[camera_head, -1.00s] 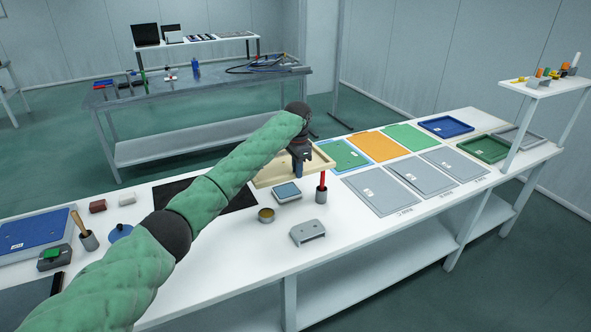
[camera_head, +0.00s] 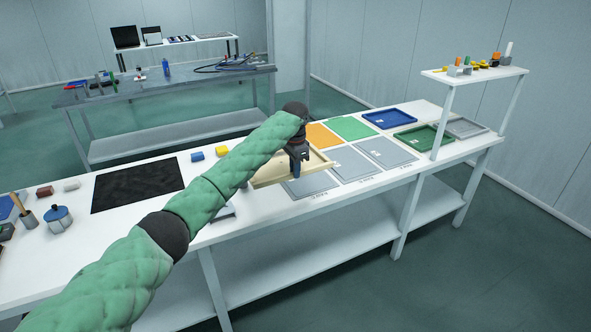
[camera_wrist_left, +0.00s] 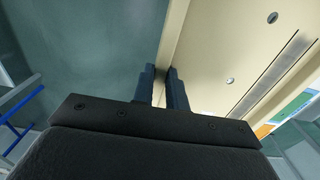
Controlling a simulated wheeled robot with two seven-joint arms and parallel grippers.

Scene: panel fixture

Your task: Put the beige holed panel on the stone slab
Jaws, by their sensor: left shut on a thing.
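The beige holed panel (camera_head: 267,177) is held by its near edge in my left gripper (camera_head: 297,172), raised near the grey sheets and partly hidden by my arm. In the left wrist view the fingers (camera_wrist_left: 161,72) are shut on the rim of the panel (camera_wrist_left: 222,50), which shows round holes and a long slot. A flat black slab with a mottled, stone-like face (camera_head: 138,186) lies on the white table, left of my forearm, with nothing on it. My right gripper is not in view.
Grey sheets (camera_head: 345,164), an orange sheet (camera_head: 320,136) and a green sheet (camera_head: 353,128) lie on the white table. Blue (camera_head: 388,118) and green (camera_head: 423,138) trays are farther right, beside a raised shelf (camera_head: 474,74).

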